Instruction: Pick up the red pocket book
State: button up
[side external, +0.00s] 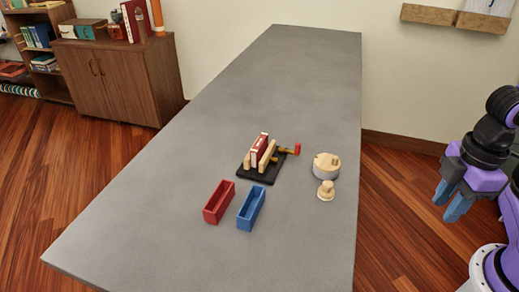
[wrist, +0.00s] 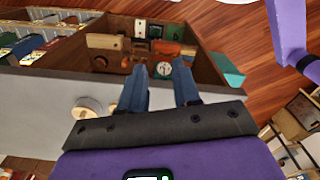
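The red pocket book (side external: 259,148) stands upright in a black-based holder (side external: 257,176), between light wooden pieces on the grey table, in the side external view. The holder has a brass-coloured rod with a red end on its right. I cannot make out the book in the wrist view. My gripper (side external: 451,200) is at the right of the side external view, off the table's right edge and well away from the book. Its two blue fingers show apart in the wrist view (wrist: 160,72), with nothing between them.
A red bin (side external: 219,202) and a blue bin (side external: 251,208) stand in front of the holder. A round wooden-topped container (side external: 327,168) and a small wooden knob-like piece (side external: 326,191) stand to its right. The rest of the table (side external: 285,80) is clear.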

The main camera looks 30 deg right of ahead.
jog(key=shift+o, duration=1)
jog(key=w+a+r+m, duration=0.3)
jog(key=w+a+m, duration=0.25)
jog(key=w, duration=0.55)
jog(key=w+a+r+m+h, duration=0.1)
jog(key=w+a+r+m, duration=0.2)
jog(key=w+a+m, duration=0.5)
jog(key=w+a+r+m, duration=0.35)
jog(key=w+a, duration=0.25)
jog(key=w, duration=0.7)
jog(key=m+t, duration=0.1)
jog(key=m, duration=0.4)
send_over(259, 142)
jog(key=shift+h, duration=0.4)
jog(key=f, duration=0.6)
jog(key=s+f, duration=0.1)
jog(key=f, duration=0.3)
jog(key=shift+a+f, duration=0.1)
jog(key=shift+a, duration=0.1)
jog(key=shift+w+d+f, duration=0.1)
jog(key=shift+w+f, duration=0.1)
jog(key=shift+f, duration=1.35)
jog(key=shift+w+d+f, duration=0.1)
jog(key=shift+w+f, duration=0.1)
jog(key=shift+f, duration=1.35)
grip_shut()
